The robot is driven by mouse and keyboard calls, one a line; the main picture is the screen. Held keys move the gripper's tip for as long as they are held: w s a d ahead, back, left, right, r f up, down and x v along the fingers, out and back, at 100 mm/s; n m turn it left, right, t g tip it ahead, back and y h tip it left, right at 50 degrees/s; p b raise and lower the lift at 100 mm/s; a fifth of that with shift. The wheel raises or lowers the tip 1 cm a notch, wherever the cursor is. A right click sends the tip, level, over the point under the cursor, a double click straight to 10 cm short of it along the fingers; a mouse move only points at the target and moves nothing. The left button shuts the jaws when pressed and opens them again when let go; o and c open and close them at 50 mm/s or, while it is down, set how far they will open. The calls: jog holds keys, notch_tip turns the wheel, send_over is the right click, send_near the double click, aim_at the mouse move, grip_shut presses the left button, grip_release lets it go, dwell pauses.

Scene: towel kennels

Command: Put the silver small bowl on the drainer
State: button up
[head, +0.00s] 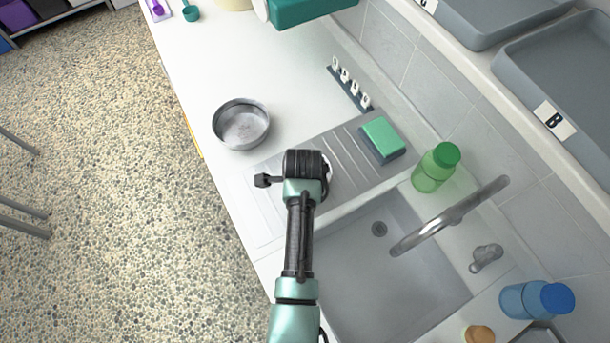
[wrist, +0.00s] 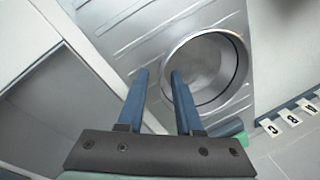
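The silver small bowl (wrist: 207,70) is round and stands upright on the ridged grey drainer (wrist: 135,38) in the wrist view. In the head view my arm hides nearly all of it; only a pale sliver of rim shows beside my wrist. The drainer (head: 345,150) lies beside the sink in the head view. My gripper (wrist: 159,72) is open, its two blue fingers apart at the bowl's left rim. The right finger overlaps the rim and the left finger lies outside it. I cannot tell whether either touches the bowl. Nothing is gripped.
A larger silver bowl (head: 241,124) stands on the white counter (head: 215,60) left of the drainer. A green sponge (head: 383,138) sits at the drainer's back end. A green bottle (head: 436,168), faucet (head: 450,215) and sink (head: 400,280) are to the right.

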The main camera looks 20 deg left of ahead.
notch_tip(320, 180, up, 12)
jog(key=s, duration=0.2)
jog(key=shift+d, duration=0.35)
dwell(0.5)
